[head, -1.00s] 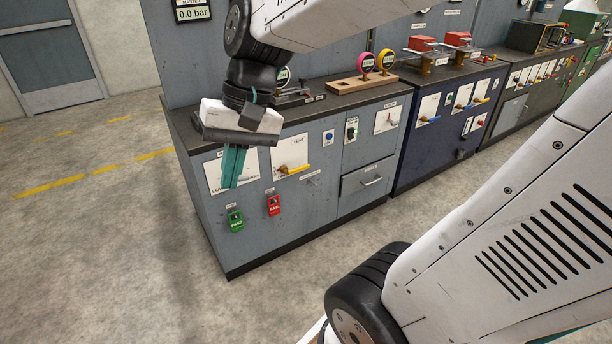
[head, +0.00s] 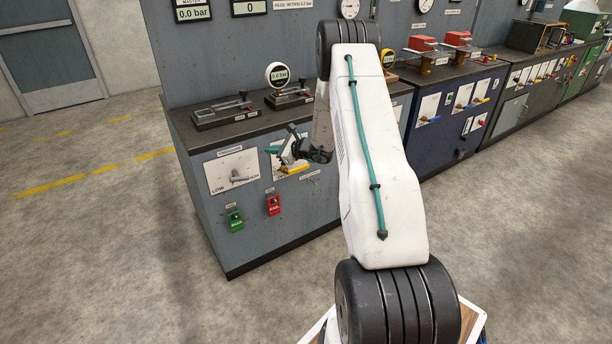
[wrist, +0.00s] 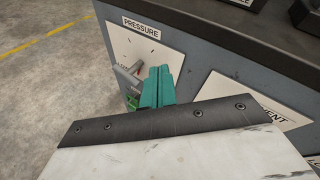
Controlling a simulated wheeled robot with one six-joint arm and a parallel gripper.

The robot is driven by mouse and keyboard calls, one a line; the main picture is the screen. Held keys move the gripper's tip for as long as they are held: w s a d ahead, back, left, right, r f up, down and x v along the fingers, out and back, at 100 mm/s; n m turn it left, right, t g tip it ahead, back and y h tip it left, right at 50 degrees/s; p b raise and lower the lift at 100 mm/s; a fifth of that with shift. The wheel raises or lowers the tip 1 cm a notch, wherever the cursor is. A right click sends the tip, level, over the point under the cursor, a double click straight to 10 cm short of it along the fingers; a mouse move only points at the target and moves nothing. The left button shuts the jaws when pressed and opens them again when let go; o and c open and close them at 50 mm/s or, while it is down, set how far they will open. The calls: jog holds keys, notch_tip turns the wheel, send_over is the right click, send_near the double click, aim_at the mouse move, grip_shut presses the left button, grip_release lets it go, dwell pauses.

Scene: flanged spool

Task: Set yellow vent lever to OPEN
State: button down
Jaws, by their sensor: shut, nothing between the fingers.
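The yellow vent lever (head: 297,169) is on a white plate (head: 279,170) on the front of the grey cabinet. In the head view my gripper and forearm cover much of this plate, so the OPEN mark cannot be read. My gripper (head: 272,150) is at the plate's upper left, with its teal fingers pointing left; contact with the lever cannot be told. In the wrist view the vent plate (wrist: 248,97) is partly hidden behind my gripper, and the yellow lever is not clearly seen. The teal fingers (wrist: 158,84) are together and empty, overlapping the pressure plate's edge.
The pressure plate (head: 231,170) with its grey lever (head: 238,179) is left of the vent plate. Clamps (head: 222,112) and a round gauge (head: 278,75) stand on top. The floor in front is clear.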

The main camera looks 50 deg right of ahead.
jog(key=s+d+f+m+h, duration=0.4)
jog(key=d+f, duration=0.4)
jog(key=f, duration=0.3)
jog(key=s+d+f+m+h, duration=0.4)
jog(key=d+f, duration=0.4)
jog(key=f, duration=0.2)
jog(key=shift+s+f+m, duration=0.4)
jog(key=shift+s+m, duration=0.05)
jog(key=shift+m, duration=0.55)
jog(key=w+d, duration=0.2)
jog(key=w, duration=0.7)
jog(key=shift+w+r, duration=0.15)
jog(key=shift+r, duration=0.25)
jog(key=shift+d, duration=0.1)
